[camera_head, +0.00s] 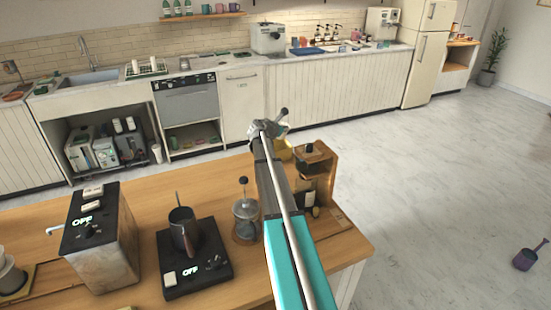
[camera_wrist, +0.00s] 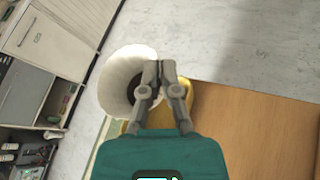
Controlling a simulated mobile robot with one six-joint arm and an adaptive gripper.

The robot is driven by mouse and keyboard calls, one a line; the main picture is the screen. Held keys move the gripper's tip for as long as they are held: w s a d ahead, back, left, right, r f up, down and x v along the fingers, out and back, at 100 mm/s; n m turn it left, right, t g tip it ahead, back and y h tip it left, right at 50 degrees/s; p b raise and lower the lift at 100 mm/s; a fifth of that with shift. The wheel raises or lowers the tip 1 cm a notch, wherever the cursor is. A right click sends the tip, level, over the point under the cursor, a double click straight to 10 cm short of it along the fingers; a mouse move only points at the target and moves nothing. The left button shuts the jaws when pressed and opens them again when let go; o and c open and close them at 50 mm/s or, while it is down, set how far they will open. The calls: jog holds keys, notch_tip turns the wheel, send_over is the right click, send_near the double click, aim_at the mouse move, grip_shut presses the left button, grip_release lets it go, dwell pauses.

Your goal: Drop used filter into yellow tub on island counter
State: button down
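The used filter (camera_wrist: 115,72) is a white paper cone with dark grounds inside, in the wrist view. My gripper (camera_wrist: 160,70) is shut on its right rim. The yellow tub (camera_wrist: 187,97) shows behind and below my gripper, partly covered by the filter and fingers. The filter overlaps the tub's left side in this view; the height between them cannot be told. In the head view the tub (camera_head: 284,151) peeks out right of my arm at the island's far edge.
The island counter (camera_head: 150,195) holds a wooden stand (camera_head: 317,158), a French press (camera_head: 245,214), a dark pot (camera_head: 183,230) on a black scale, and a metal machine (camera_head: 105,250). White floor lies beyond the island's far edge.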

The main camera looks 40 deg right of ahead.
jog(key=shift+f+b, duration=0.35)
jog(key=shift+f, duration=0.25)
jog(key=c, duration=0.7)
grip_release()
jog(key=shift+r, duration=0.1)
